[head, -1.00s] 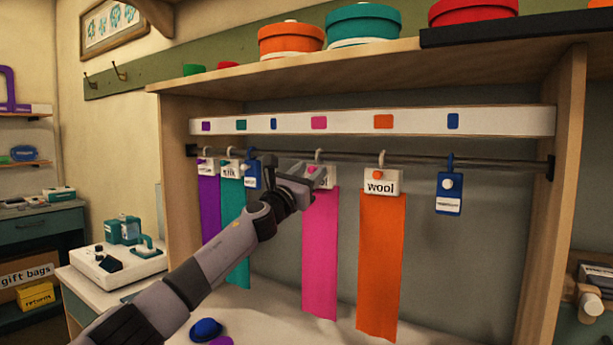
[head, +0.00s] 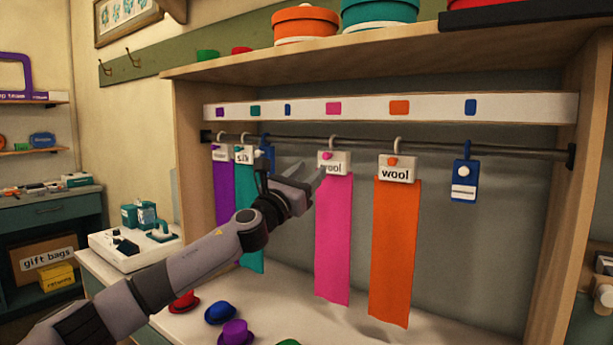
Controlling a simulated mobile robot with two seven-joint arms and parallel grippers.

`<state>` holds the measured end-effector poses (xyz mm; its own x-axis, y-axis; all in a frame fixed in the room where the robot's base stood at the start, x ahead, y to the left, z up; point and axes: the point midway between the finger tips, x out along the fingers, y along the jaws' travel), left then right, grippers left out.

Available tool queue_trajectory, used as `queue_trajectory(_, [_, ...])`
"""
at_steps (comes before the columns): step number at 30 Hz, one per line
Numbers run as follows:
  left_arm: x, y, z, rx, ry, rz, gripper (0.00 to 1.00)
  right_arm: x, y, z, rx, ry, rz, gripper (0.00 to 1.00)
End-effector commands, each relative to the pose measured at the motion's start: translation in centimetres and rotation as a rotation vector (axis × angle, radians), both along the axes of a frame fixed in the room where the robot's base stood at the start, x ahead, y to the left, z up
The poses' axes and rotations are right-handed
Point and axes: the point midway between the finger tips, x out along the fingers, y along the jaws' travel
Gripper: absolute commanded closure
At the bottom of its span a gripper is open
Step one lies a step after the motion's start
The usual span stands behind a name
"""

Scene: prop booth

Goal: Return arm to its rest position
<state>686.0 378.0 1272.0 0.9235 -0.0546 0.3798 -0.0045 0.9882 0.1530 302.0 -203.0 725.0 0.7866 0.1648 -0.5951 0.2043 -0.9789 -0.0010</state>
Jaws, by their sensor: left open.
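My left gripper (head: 298,181) is open and empty in the head view, just left of the pink scarf (head: 333,240) and its "wool" tag. Its arm comes in from the lower left. The pink scarf hangs from the dark rail (head: 365,146) by a hook. An orange scarf (head: 394,255) with a "wool" tag hangs to its right. A teal scarf (head: 246,261) and a purple scarf (head: 223,190) hang at the left, the teal one partly behind my arm. Blue tags hang on the rail at left (head: 267,152) and right (head: 464,181). My right gripper is not in view.
Small hats, including a blue one (head: 220,312) and a purple one (head: 235,333), lie on the white surface below my arm. Round boxes (head: 305,25) stand on the upper shelf (head: 400,57). A white machine (head: 135,245) is at left. The wooden side panel (head: 570,200) bounds the right.

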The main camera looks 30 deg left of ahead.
Motion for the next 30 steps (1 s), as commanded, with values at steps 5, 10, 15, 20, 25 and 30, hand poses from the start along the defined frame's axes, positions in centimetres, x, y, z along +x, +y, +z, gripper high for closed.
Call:
queue_trajectory(5, [-0.1, 0.0, -0.1, 0.000, 0.001, 0.000, 0.55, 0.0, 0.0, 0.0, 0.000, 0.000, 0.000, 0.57])
queue_trajectory(10, [-0.1, 0.0, 0.0, 0.000, 0.000, 0.000, 0.55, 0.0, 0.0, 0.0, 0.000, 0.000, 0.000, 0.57])
queue_trajectory(15, [-0.1, 0.0, 0.0, 0.000, 0.000, 0.000, 0.55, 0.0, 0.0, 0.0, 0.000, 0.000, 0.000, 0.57])
queue_trajectory(20, [0.0, -1.2, -1.6, -0.063, 0.021, -0.026, 0.55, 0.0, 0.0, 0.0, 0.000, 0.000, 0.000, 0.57])
queue_trajectory(25, [-0.7, -5.0, -7.9, -0.349, 0.111, -0.104, 0.55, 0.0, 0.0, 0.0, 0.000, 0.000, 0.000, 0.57])
queue_trajectory(30, [-3.0, -8.6, -15.6, -0.755, 0.235, -0.147, 0.55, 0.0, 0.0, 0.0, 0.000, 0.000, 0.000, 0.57])
